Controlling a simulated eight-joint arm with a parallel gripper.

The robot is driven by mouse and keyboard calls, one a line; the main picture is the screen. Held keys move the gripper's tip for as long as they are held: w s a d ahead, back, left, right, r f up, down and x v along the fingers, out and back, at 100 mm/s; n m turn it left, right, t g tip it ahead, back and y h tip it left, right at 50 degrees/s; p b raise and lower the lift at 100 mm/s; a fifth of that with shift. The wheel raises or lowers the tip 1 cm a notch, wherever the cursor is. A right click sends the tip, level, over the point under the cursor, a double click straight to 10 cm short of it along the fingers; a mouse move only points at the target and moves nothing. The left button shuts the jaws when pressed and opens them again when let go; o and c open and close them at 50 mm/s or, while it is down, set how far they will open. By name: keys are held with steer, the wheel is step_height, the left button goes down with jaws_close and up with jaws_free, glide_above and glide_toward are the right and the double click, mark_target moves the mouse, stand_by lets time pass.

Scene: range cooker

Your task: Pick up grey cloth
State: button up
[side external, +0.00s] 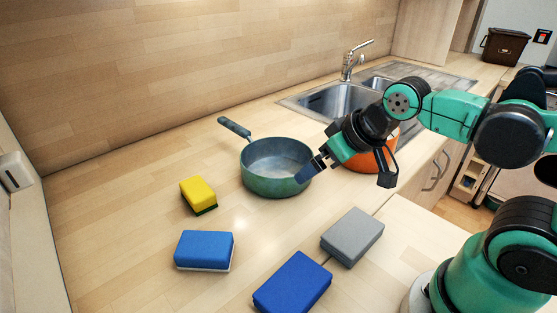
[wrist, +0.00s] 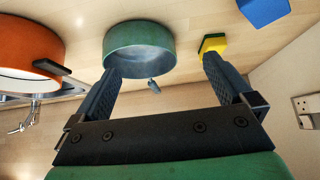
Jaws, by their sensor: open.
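A grey block-shaped cloth (side external: 352,237) lies flat on the wooden counter near its front edge, in the side external view. It does not show in the wrist view. My gripper (side external: 312,167) is above the counter at the right rim of the green pot, farther back than the grey cloth and apart from it. In the wrist view my gripper (wrist: 161,66) has its two fingers spread wide with nothing between them.
A green pot (side external: 262,185) with a handle stands mid-counter, with an orange pot (side external: 371,160) partly behind my arm. A yellow sponge (side external: 198,193), a light blue block (side external: 204,249) and a dark blue block (side external: 292,286) lie nearby. The sink (side external: 338,99) is behind.

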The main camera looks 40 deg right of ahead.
stand_by(0.6)
steer(key=m+g+y, duration=0.1)
steer(key=m+g, duration=0.5)
steer(key=m, duration=1)
glide_above(355, 230)
steer(key=w, duration=0.1)
steer(key=f, duration=0.6)
steer(key=shift+d+f, duration=0.2)
steer(key=shift+d, duration=0.1)
steer(key=shift+s+f+m+g, duration=0.3)
steer(key=shift+s+m+g, duration=0.25)
steer(key=shift+m, duration=0.45)
steer(key=shift+a+f, duration=0.15)
steer(key=shift+f, duration=1.2)
steer(key=shift+a+f, duration=0.1)
steer(key=shift+f, duration=1.25)
steer(key=shift+c, duration=0.2)
